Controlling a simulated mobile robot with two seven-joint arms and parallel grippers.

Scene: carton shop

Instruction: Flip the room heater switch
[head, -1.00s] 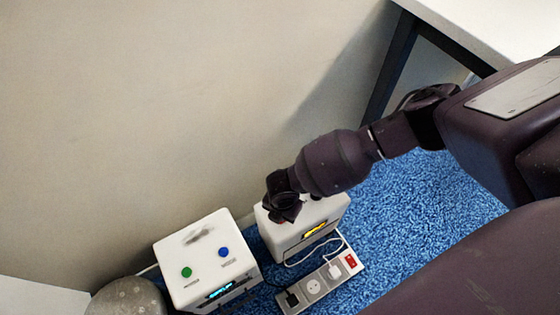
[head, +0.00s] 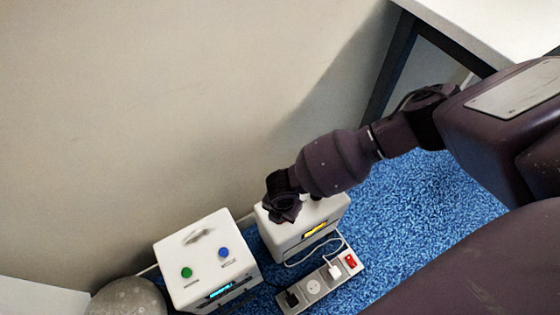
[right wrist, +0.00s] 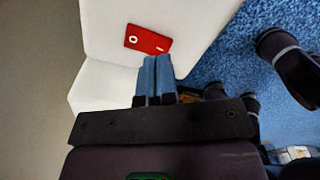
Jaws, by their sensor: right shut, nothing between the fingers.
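A white box (head: 283,246) with an amber display (head: 314,230) stands on the blue carpet near the wall. My right gripper (head: 283,212) is over the left part of its top and hides that part in the head view. In the right wrist view, a red rocker switch (right wrist: 147,39) with a white mark sits on the white surface of a box (right wrist: 195,25). My right gripper (right wrist: 161,60) is shut and empty, its blue fingertips just below the red switch in the picture. I cannot tell whether they touch the surface. My left gripper is not in view.
A second white box (head: 205,262) with a green button, a blue button and a blue display stands to the left. A power strip (head: 314,287) with plugs and a red switch (head: 351,261) lies in front. A grey round object (head: 127,297) is at lower left.

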